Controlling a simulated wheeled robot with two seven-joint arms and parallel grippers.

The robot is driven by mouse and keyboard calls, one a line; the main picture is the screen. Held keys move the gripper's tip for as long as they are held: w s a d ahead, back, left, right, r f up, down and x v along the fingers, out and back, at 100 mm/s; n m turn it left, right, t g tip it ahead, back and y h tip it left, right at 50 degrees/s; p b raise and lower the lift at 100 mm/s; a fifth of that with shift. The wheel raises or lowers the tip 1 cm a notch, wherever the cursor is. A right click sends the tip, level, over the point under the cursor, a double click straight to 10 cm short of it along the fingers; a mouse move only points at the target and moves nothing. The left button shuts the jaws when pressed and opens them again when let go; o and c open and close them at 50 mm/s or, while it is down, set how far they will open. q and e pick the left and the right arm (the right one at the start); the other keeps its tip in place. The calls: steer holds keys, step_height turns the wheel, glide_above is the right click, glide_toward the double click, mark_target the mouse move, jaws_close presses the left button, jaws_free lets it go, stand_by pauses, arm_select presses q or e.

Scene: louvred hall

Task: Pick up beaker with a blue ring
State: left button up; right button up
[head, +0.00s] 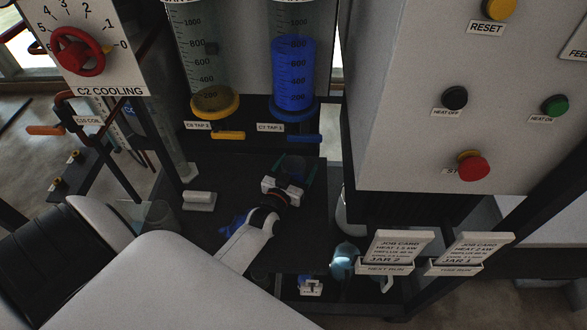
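My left gripper (294,174) reaches over the dark bench below the C7 tap, its fingers pointing away from me. A small dark bluish vessel (293,168), probably the beaker with a blue ring, stands between the two green-edged fingers. The palm hides its near side, and a separate ring cannot be made out. I cannot tell whether the fingers press on it or whether it rests on the bench. My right gripper is not in view.
A blue-filled cylinder (293,75) and a nearly empty yellow-based cylinder (210,65) stand behind, with taps (304,137) above the bench. A white block (199,201) and a clear glass vessel (161,214) are left. A control cabinet (420,90) and job cards (398,247) bound the right.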

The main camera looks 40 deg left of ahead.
arm_select(q)
steer(key=c, duration=1.1)
steer(key=shift+o, duration=0.2)
